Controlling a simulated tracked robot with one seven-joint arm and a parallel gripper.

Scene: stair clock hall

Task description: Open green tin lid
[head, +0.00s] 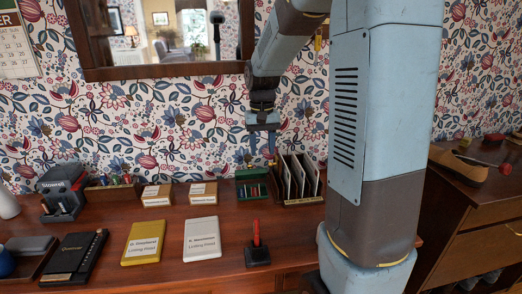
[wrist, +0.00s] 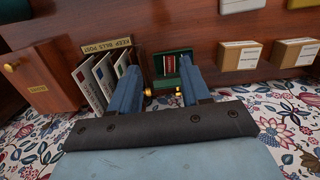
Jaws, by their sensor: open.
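The green tin (head: 252,188) stands on the wooden desk towards the wall, left of the letter rack. Its inside shows, with reddish and dark contents, and a green panel that looks like its raised lid (head: 251,174) is at the back. In the wrist view the tin (wrist: 172,54) shows beyond and between my fingers, partly hidden by them. My gripper (head: 261,150) is open and empty, pointing down above the back of the tin. In the wrist view my gripper (wrist: 160,70) has its two blue fingers apart. I cannot tell whether a finger touches the lid.
The letter rack (head: 296,180) with upright cards stands close on the tin's right. Two small card boxes (head: 203,193) are to its left. The patterned wall is close behind.

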